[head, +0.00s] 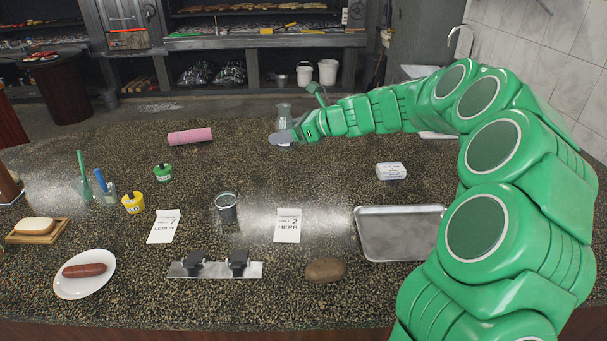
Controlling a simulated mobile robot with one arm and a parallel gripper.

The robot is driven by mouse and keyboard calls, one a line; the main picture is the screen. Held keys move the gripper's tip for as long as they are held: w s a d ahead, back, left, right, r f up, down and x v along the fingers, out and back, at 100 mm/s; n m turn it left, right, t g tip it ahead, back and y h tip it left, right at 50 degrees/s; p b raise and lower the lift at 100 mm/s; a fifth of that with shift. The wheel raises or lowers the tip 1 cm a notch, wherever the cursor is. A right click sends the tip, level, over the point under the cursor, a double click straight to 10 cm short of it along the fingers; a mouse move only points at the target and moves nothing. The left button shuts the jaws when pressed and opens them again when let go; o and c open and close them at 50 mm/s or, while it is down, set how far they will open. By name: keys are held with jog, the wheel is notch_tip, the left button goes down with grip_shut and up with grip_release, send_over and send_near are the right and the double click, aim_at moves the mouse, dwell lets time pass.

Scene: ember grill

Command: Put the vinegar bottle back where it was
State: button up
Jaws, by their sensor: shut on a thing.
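The vinegar bottle (284,112) seems to be the clear glass vessel at the far side of the speckled counter, in the upper middle of the head view. Its lower part is hidden behind my gripper (283,137). My green arm reaches in from the right, and my gripper is shut on the bottle. The bottle looks upright. I cannot tell whether its base touches the counter.
A pink roll (190,136) lies left of my gripper. A white packet (391,171) and a metal tray (400,232) are to the right. Nearer stand a grey cup (226,208), cards, a potato (325,269) and a sausage plate (84,289). The counter around my gripper is mostly clear.

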jog(key=shift+w+d+f, duration=1.15)
jog(key=shift+d+f, duration=2.3)
jog(key=shift+d, duration=0.1)
jog(key=shift+w+a+f, duration=0.35)
jog(key=shift+w+f, duration=1.25)
jog(key=shift+w, duration=0.65)
jog(key=shift+w+a+f, duration=0.3)
jog(key=shift+w+f, duration=1.35)
jog(key=shift+w, duration=0.6)
jog(key=shift+w+a+f, duration=0.35)
jog(key=shift+w+f, duration=1.25)
jog(key=shift+w, duration=0.65)
jog(key=shift+f, duration=1.55)
jog(key=shift+f, duration=0.1)
jog(key=o, duration=1.2)
